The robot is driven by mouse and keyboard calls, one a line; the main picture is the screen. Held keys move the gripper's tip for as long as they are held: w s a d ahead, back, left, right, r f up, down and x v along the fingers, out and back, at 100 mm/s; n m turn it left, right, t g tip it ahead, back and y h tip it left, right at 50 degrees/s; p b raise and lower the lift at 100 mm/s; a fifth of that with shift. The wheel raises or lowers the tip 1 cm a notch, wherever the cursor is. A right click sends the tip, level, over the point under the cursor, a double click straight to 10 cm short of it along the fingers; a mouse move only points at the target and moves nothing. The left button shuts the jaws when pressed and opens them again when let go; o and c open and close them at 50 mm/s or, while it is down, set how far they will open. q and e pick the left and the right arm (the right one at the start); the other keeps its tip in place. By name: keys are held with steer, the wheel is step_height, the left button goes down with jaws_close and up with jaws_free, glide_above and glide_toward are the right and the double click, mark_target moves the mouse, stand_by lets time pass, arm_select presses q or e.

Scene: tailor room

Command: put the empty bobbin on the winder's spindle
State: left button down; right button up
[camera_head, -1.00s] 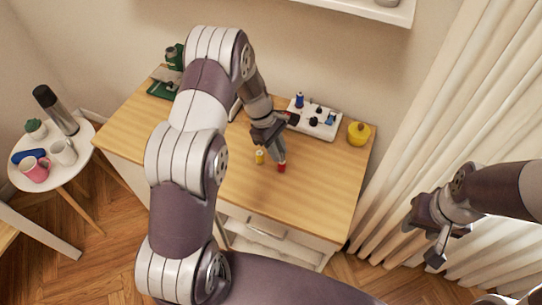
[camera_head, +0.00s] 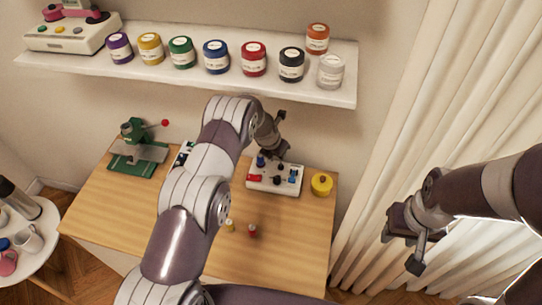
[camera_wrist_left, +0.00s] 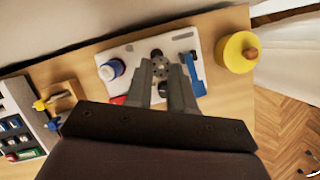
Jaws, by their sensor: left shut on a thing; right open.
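The winder is a white base (camera_head: 272,187) at the back right of the table, with a blue spool, dark knobs and a blue lever; it also shows in the left wrist view (camera_wrist_left: 135,54). My left gripper (camera_head: 276,151) is over the back of the winder in the head view. In the left wrist view its fingers (camera_wrist_left: 165,85) are shut on a grey perforated disc, the empty bobbin (camera_wrist_left: 173,71). The fingers partly hide the winder, so I cannot tell whether bobbin and spindle touch. My right gripper (camera_head: 407,240) is open and empty before the curtain.
A yellow round container (camera_head: 321,184) stands right of the winder. A yellow spool (camera_head: 230,226) and a red spool (camera_head: 252,231) stand nearer on the table. A green device (camera_head: 135,145) is at the back left. A shelf (camera_head: 190,77) with several jars hangs above.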

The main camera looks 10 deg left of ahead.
arm_select(q)
steer(key=shift+w+r+n, duration=0.25)
steer(key=shift+n, duration=0.05)
step_height(320, 180, down, 5)
steer(key=b, duration=0.4)
steer(key=shift+w+d+f, duration=0.15)
steer(key=shift+f, duration=0.35)
steer(key=shift+b, duration=0.3)
steer(key=shift+r, duration=0.1)
stand_by(0.6)
steer(key=shift+r+p, duration=0.6)
steer(key=shift+r, duration=0.15)
steer(key=shift+r, duration=0.1)
stand_by(0.6)
